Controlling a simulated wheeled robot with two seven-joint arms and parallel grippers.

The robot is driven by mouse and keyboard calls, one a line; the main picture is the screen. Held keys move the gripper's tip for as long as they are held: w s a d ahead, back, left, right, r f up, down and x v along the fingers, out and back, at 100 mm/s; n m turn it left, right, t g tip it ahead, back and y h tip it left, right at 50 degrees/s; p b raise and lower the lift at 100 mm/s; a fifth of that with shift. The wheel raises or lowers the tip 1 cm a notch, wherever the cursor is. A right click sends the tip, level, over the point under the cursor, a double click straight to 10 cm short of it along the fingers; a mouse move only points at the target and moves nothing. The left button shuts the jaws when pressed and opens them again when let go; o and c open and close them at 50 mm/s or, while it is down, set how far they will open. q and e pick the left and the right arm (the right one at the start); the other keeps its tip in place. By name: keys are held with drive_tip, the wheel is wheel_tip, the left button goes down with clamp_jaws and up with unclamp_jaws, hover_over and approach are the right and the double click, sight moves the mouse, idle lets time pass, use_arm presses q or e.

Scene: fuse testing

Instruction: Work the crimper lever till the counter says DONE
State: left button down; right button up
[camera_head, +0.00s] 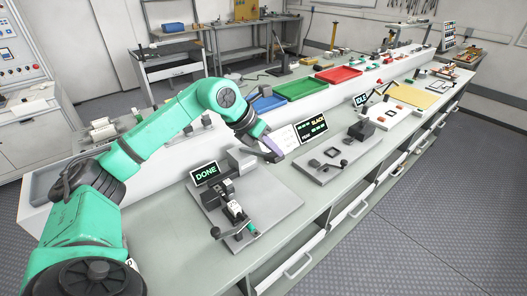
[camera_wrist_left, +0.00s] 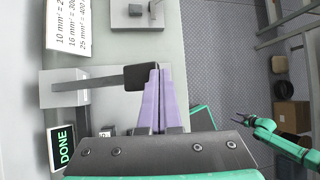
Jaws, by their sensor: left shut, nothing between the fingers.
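The crimper stands on a grey base plate (camera_head: 270,205) on the bench. Its counter (camera_head: 205,173) reads DONE in green, also in the left wrist view (camera_wrist_left: 62,146). A grey lever bar (camera_wrist_left: 90,80) runs from the crimper block (camera_head: 242,159) to a dark handle pad (camera_wrist_left: 141,77). My left gripper (camera_head: 276,148) is shut and empty, its purple fingers (camera_wrist_left: 155,75) right beside the pad; I cannot tell whether they touch it. My right gripper (camera_wrist_left: 238,120) shows small at the right of the wrist view, away from the crimper.
A white chart (camera_head: 284,138) and a black display (camera_head: 311,130) stand behind. Another device (camera_head: 360,130) lies right; blue (camera_head: 267,103), green (camera_head: 300,88) and red (camera_head: 338,74) trays lie farther back.

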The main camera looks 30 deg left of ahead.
wheel_tip(320, 180, up, 6)
drive_tip(key=p, duration=0.6)
